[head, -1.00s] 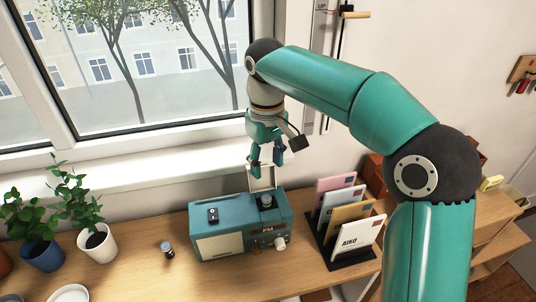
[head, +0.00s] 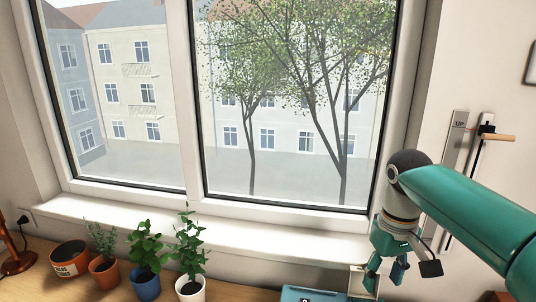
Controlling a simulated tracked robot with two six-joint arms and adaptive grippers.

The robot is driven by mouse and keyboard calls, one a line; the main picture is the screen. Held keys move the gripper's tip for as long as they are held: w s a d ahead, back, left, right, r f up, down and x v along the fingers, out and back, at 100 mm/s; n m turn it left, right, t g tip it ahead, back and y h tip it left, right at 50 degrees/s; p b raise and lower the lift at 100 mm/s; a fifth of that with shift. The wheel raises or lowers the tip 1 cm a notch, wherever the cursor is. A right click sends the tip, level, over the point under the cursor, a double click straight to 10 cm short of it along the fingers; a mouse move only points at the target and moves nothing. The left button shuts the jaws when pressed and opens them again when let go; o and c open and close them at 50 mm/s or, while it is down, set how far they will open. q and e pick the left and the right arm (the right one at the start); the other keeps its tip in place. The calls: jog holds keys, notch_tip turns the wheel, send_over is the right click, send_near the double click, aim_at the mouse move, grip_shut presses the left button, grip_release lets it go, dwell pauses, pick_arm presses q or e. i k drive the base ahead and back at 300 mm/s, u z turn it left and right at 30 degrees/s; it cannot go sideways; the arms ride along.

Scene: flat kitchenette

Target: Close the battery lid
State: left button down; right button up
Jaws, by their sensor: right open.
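The teal radio (head: 300,294) shows only as a strip of its top at the bottom edge of the head view; its front is cut off. A pale upright panel (head: 356,283), which looks like the raised battery lid, stands at the radio's right end. My right gripper (head: 384,279) is open and points down beside this panel, on its right. I cannot tell whether a finger touches it. The battery compartment is out of the picture. My left gripper is not in view.
Potted plants stand left of the radio, the nearest in a white pot (head: 190,289) and a blue pot (head: 146,285). The window sill (head: 250,237) runs behind. A wall lever (head: 497,137) is at right.

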aim_at(356, 276)
jog(key=k, duration=0.9)
